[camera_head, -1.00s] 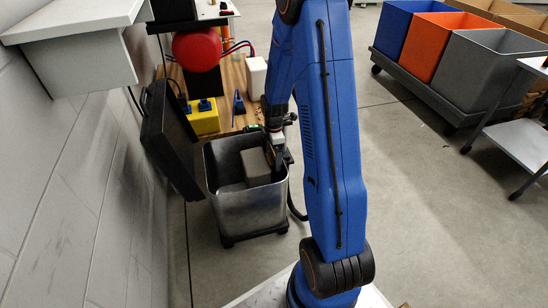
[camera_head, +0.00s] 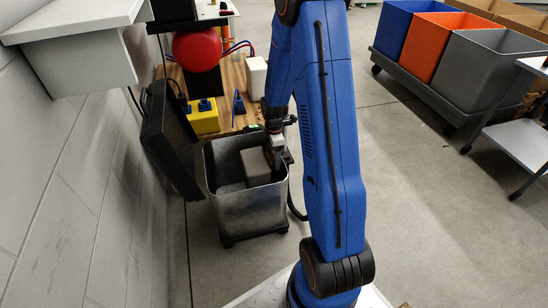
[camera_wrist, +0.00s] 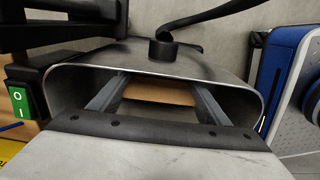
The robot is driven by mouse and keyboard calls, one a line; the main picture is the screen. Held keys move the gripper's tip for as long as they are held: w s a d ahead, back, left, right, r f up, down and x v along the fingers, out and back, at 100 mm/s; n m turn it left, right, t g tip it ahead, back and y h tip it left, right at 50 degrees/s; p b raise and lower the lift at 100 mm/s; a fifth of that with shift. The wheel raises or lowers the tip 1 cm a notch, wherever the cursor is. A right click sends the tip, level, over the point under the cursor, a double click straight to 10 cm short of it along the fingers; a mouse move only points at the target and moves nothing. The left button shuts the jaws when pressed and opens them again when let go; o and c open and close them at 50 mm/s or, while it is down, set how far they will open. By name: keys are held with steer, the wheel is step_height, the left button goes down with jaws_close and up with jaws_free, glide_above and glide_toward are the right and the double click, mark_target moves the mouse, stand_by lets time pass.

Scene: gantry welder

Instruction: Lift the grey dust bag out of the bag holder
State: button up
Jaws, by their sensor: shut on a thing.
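The grey dust bag (camera_head: 257,167) stands inside the open metal bag holder (camera_head: 252,208), by its right side. My gripper (camera_head: 277,165) reaches down from above into the holder, at the right side of the bag. In the wrist view two grey fingers flank a tan piece of the bag (camera_wrist: 158,93), and my gripper is shut on it. The rounded metal rim of the holder (camera_wrist: 230,80) surrounds the fingers there. The bag's lower part is hidden by the holder wall, and the fingertips are mostly hidden in the head view.
A dark lid-like panel (camera_head: 168,140) stands left of the holder, near the wall. Behind are a yellow box (camera_head: 204,122) and a red ball (camera_head: 197,50).

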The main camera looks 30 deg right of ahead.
steer(key=shift+r, duration=3.25)
step_height(320, 180, up, 19)
steer(key=shift+f, duration=0.2)
stand_by(2.2)
steer(key=shift+s, duration=0.1)
